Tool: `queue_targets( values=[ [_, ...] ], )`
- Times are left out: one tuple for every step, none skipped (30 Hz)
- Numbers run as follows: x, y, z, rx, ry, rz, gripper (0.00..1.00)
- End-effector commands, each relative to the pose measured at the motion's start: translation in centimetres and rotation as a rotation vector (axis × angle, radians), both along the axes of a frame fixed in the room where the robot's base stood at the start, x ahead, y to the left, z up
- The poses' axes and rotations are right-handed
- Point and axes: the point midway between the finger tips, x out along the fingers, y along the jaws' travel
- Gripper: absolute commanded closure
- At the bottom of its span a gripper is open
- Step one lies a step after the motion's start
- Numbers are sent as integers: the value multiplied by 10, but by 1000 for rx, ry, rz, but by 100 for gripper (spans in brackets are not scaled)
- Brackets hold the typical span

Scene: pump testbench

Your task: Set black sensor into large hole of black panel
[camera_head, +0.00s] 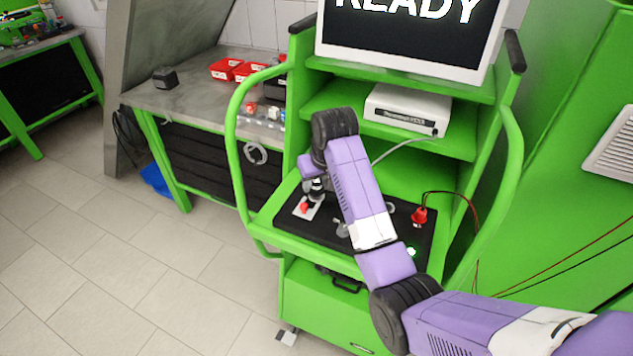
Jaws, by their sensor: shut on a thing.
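The black panel (278,219) is the dark top of the green testbench, in the middle of the view. My gripper (316,190) points down over the panel's left part, with my purple arm reaching across from the lower right. It is shut on a small dark piece, the black sensor (315,198), which is mostly hidden and hard to tell from the fingers. I cannot tell whether the sensor touches the panel. The large hole cannot be made out; my arm covers much of the panel's middle.
A white plate with a red part (305,208) lies close by my gripper. A red connector (419,215) with wires stands on the panel's right. Green side rails (231,150) flank the bench. A white box (408,108) and a "READY" screen (408,30) are above. A grey table (205,100) stands left.

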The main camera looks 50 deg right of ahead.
Motion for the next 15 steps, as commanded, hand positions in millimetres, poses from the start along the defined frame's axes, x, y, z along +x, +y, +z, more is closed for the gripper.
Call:
queue_targets(
  values=[
    [0,0,0,0,-1,0,91],
    [0,0,0,0,-1,0,91],
    [0,0,0,0,-1,0,91],
    [0,0,0,0,-1,0,91],
    [0,0,0,0,-1,0,91],
    [0,0,0,0,-1,0,91],
    [0,0,-1,0,-1,-1,91],
    [0,0,-1,0,-1,0,91],
    [0,0,-2,0,-1,0,91],
    [0,0,-2,0,-1,0,91],
    [0,0,-3,0,-1,-1,91],
    [0,0,-4,0,-1,0,91],
    [0,0,-4,0,-1,0,91],
    [0,0,-5,0,-1,0,91],
    [0,0,-5,0,-1,0,91]
  ],
)
